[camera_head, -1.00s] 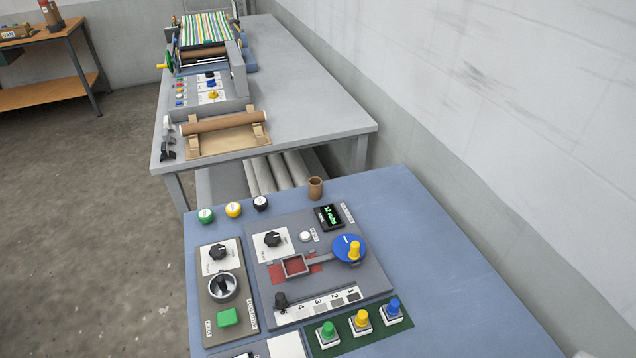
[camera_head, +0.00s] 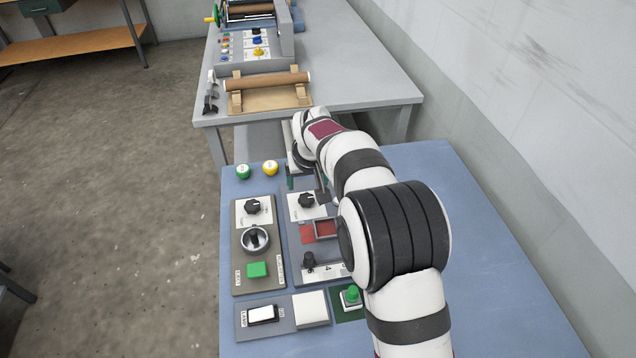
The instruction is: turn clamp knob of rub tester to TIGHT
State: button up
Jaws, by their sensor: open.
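The rub tester (camera_head: 293,240) is a grey panel on the blue table, largely covered by my arm on its right. Its black knob (camera_head: 306,200), which looks like the clamp knob, sits on a white label plate at the panel's upper left. The label text is too small to read, so the knob's setting cannot be told. My gripper (camera_head: 306,186) is open, pointing down just above and behind this knob, with a finger to either side. Whether it touches the knob cannot be told. The tester's red pad and small frame (camera_head: 325,229) show beside my arm.
A similar black knob (camera_head: 252,207) is on the grey panel to the left, above a round dial (camera_head: 255,239) and green button (camera_head: 258,270). The table's right side is clear.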

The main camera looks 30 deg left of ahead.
aim_at(307, 198)
jog(key=x, duration=1.1)
jog(key=shift+d, duration=0.1)
grip_shut()
